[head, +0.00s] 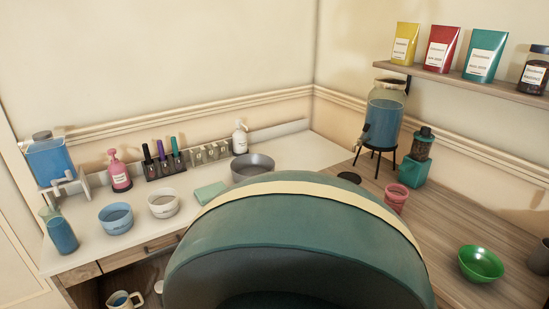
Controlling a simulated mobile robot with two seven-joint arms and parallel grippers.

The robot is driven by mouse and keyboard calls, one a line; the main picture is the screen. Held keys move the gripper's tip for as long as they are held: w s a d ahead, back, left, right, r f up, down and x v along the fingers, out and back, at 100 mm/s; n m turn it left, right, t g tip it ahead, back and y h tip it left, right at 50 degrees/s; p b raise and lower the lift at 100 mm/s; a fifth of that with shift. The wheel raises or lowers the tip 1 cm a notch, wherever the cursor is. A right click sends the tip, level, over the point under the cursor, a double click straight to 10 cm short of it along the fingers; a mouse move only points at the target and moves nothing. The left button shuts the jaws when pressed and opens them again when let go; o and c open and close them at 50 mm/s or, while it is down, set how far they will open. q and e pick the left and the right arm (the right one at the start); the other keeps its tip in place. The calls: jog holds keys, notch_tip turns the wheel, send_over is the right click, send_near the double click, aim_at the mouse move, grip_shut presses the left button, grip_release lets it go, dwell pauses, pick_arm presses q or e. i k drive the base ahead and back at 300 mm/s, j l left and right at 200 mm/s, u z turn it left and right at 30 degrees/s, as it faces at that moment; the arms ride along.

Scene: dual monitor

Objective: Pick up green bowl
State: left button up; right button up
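The green bowl (480,264) sits upright on the wooden counter at the lower right of the head view. Its inside faces up and looks empty. Neither of my grippers shows in this view, so I cannot see where they are relative to the bowl.
A large teal rounded object with a cream band (292,235) fills the lower middle. A grey cup (540,262) stands close right of the bowl. A pink cup (396,199) and a drink dispenser (383,115) stand farther back. A shelf (465,78) overhangs the counter. Bare wood surrounds the bowl's left side.

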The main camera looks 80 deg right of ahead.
aim_at(478, 264)
jog(key=z, duration=4.15)
